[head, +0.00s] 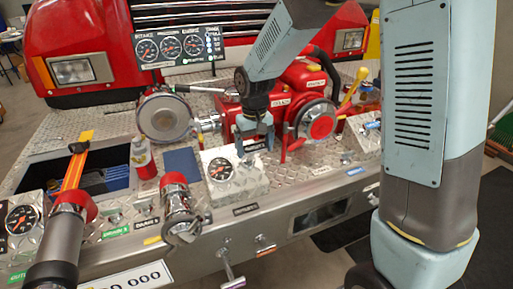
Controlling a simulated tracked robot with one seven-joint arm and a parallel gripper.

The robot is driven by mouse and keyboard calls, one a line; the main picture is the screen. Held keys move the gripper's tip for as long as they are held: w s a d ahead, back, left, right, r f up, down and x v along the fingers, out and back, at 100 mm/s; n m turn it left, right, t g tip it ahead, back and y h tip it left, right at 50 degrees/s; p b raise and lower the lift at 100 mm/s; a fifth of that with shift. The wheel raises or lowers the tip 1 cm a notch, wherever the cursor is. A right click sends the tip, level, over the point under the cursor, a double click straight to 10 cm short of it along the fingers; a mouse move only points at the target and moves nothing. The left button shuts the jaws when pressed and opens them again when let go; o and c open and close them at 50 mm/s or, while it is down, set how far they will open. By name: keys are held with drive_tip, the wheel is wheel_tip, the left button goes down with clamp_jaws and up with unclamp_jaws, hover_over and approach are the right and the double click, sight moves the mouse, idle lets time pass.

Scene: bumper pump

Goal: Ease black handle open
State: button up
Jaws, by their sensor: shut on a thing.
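My gripper (255,148) points down at the front of the red pump (300,93), in the middle of the head view. Its fingers are shut on a small dark part low on the pump's front, which I take to be the black handle; the fingers hide most of it. How far the handle is turned cannot be told. A lever with a dark grip (183,88) also sticks out to the left behind my wrist.
A round red-centred outlet (320,121) and a yellow lever (354,86) are right of my gripper. A gauge block (233,171) is close below left. My arm covers the right side.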

sight(255, 147)
drive_tip(key=shift+r, duration=0.15)
drive_tip(key=o, duration=1.1)
drive_tip(key=shift+c, duration=0.2)
drive_tip(key=shift+o, duration=0.8)
drive_tip(key=shift+s, duration=0.2)
wheel_tip(255, 147, up, 14)
drive_tip(key=shift+d, duration=0.1)
